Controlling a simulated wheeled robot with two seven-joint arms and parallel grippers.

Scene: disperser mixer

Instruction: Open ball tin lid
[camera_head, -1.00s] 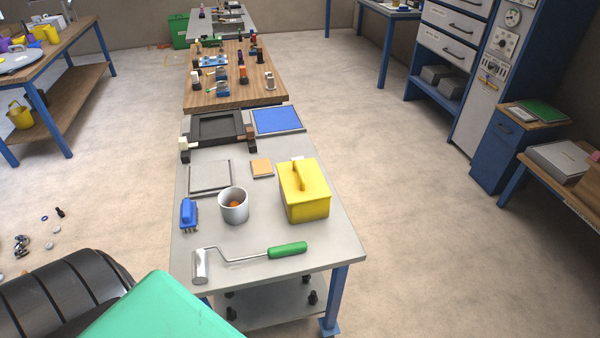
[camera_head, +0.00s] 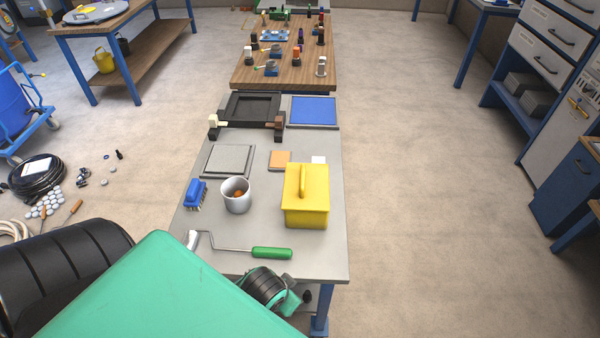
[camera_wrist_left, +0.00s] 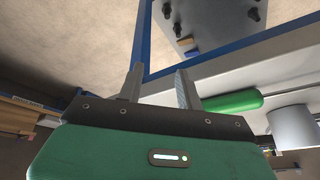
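A yellow box with a raised handle on top (camera_head: 306,208) stands at the right of the grey table; its top looks closed. A grey-white cup (camera_head: 236,202) left of it is open and holds something orange. I cannot tell for sure which container is the ball tin. My left arm comes in at the bottom left of the head view, and its fingertips are hidden there. In the left wrist view my left gripper (camera_wrist_left: 158,78) has its fingers apart, with nothing between them, close to the table's edge. My right gripper is not in view.
The grey table (camera_head: 225,262) holds a green-handled roller (camera_head: 272,253), a blue brush (camera_head: 196,193), a grey plate (camera_head: 228,160) and an orange square (camera_head: 280,160). White balls (camera_head: 38,205) lie on the floor at left. The floor right of the table is clear.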

